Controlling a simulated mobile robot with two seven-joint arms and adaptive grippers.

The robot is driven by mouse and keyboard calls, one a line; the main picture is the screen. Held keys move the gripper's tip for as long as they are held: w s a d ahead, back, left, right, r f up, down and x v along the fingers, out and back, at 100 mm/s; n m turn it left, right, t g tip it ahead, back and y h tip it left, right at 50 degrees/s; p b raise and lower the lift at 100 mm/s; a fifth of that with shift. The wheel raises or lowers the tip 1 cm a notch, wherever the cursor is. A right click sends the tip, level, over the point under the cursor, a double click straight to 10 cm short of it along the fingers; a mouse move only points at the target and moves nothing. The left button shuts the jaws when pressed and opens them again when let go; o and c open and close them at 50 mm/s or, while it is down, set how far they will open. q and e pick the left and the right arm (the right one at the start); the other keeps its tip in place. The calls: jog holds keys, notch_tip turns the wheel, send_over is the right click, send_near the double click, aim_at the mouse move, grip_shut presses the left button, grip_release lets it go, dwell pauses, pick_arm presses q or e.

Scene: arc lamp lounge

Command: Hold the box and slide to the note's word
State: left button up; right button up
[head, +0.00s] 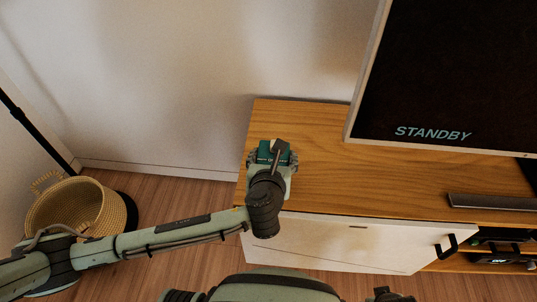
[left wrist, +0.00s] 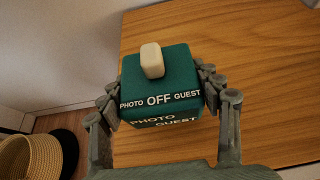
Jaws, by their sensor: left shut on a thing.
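The teal box (head: 264,156) is on the left end of the wooden cabinet top. It also shows in the left wrist view (left wrist: 176,72), with a cream slide knob (left wrist: 152,60) standing on its top. The words PHOTO, OFF and GUEST run along the box's near edge, and the knob is roughly in line with OFF. PHOTO and GUEST appear again on the face below. My left gripper (left wrist: 161,98) is shut on the box, one finger on each side. No note is seen in either view.
The cabinet top (head: 330,180) is clear right of the box. A large dark screen (head: 450,80) reading STANDBY stands on it, with a grey bar (head: 490,202) in front. A wicker basket (head: 75,205) is on the floor at left, beside a dark pole (head: 40,135).

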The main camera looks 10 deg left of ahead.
pick_arm(q)
jog(key=shift+w+d+f+b, duration=0.35)
jog(key=shift+w+d+f, duration=0.25)
jog(key=shift+d+f, duration=0.35)
jog(key=shift+w+d+f+b, duration=0.3)
jog(key=shift+w+d+f, duration=0.25)
jog(key=shift+d+f, duration=0.35)
jog(key=shift+f, duration=0.3)
